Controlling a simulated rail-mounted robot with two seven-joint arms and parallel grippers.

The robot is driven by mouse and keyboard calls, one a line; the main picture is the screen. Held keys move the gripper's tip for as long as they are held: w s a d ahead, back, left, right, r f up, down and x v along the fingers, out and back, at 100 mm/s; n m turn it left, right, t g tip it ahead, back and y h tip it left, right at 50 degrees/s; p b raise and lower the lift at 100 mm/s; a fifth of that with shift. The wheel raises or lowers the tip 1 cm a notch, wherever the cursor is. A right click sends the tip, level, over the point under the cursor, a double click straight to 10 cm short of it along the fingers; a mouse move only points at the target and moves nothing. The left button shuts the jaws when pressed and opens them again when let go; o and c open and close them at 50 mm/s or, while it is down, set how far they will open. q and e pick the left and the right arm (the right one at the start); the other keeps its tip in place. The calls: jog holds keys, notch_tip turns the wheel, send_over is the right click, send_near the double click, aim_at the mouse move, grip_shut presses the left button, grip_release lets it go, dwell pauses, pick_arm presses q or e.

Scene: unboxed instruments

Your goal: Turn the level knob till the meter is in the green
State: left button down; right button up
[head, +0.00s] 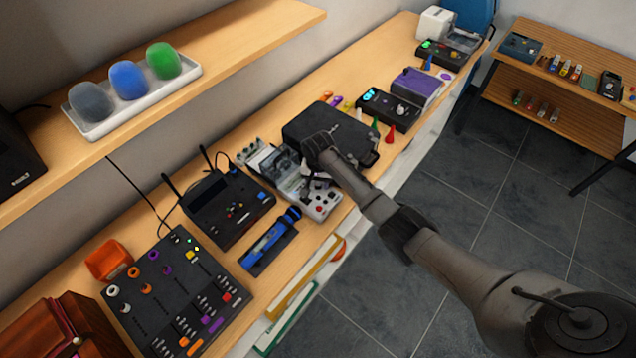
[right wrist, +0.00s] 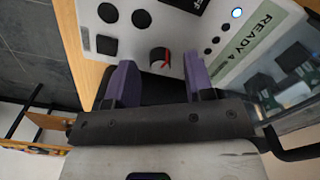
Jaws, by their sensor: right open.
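A white instrument panel (right wrist: 128,35) fills the top of the right wrist view. It carries a round dark knob with a red pointer mark (right wrist: 160,58) and several black round buttons. A pale green display (right wrist: 255,45) reading "READY" sits at its right. My right gripper (right wrist: 159,78) is open, its two purple fingers to either side of and just short of the knob. No contact shows. In the head view the right gripper (head: 313,172) is over the white instrument (head: 322,204), and the arm hides part of it. I cannot make out a meter with a green zone. My left gripper is not in view.
A clear cover (right wrist: 285,75) stands at the instrument's right in the wrist view. A black case (head: 345,132) lies close behind the gripper. A black router-like box (head: 228,208) and a blue microphone (head: 268,243) lie to the left. The bench's front edge is near.

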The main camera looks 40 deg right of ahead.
jog(key=shift+f, duration=0.4)
jog(key=shift+c, duration=0.3)
